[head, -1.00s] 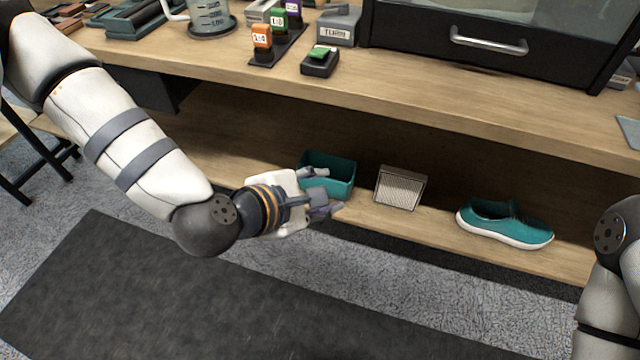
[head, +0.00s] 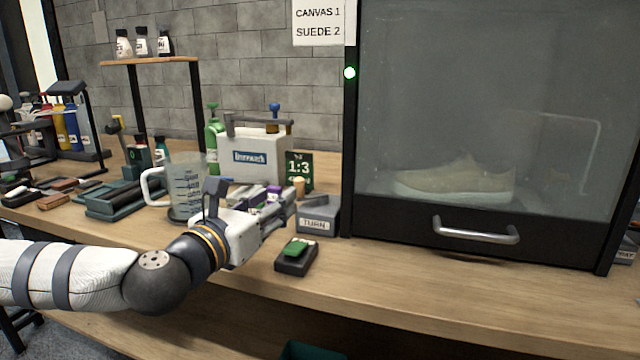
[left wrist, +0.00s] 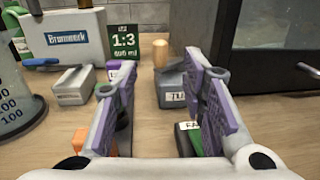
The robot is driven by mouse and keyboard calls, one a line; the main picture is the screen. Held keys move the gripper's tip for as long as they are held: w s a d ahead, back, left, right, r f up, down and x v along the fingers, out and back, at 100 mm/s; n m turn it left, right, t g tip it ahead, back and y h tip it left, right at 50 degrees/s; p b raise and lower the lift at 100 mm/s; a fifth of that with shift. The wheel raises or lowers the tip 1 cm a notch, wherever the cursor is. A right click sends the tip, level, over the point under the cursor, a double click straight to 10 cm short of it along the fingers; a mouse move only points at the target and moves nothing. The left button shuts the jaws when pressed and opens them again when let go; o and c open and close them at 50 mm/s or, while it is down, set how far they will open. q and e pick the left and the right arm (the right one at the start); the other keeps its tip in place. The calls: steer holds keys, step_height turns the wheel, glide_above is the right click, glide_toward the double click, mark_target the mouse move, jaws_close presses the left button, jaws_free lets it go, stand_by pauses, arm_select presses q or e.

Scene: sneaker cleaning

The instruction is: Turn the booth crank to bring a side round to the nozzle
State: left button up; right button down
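The booth (head: 400,222) stands at the right with a hazy window. A pale beige shoe (head: 455,182) shows behind it, lying sideways. A grey box labelled TURN (head: 318,222) sits just left of the booth. A wooden knob (head: 299,186) shows at this box, and also in the left wrist view (left wrist: 160,54); how it joins the box is hidden. My left gripper (head: 284,204) is over the bench, left of the TURN box. In the left wrist view it (left wrist: 162,78) is open and empty, the knob beyond its fingertips. My right gripper is out of view.
A black pad with a green top (head: 296,254) lies below my left gripper. A measuring jug (head: 184,190) and a white machine (head: 255,155) stand left and behind. A green 1:3 sign (head: 299,170) stands behind the knob. The bench front is clear at right.

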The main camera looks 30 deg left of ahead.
mark_target(297, 184)
arm_select(q)
steer(key=w, duration=0.3)
steer(key=w+b, duration=0.1)
steer(key=w, duration=0.2)
steer(key=w+a, duration=0.1)
steer(key=w, duration=0.3)
steer(key=shift+a, duration=0.1)
steer(key=shift+s, duration=0.1)
jaws_close()
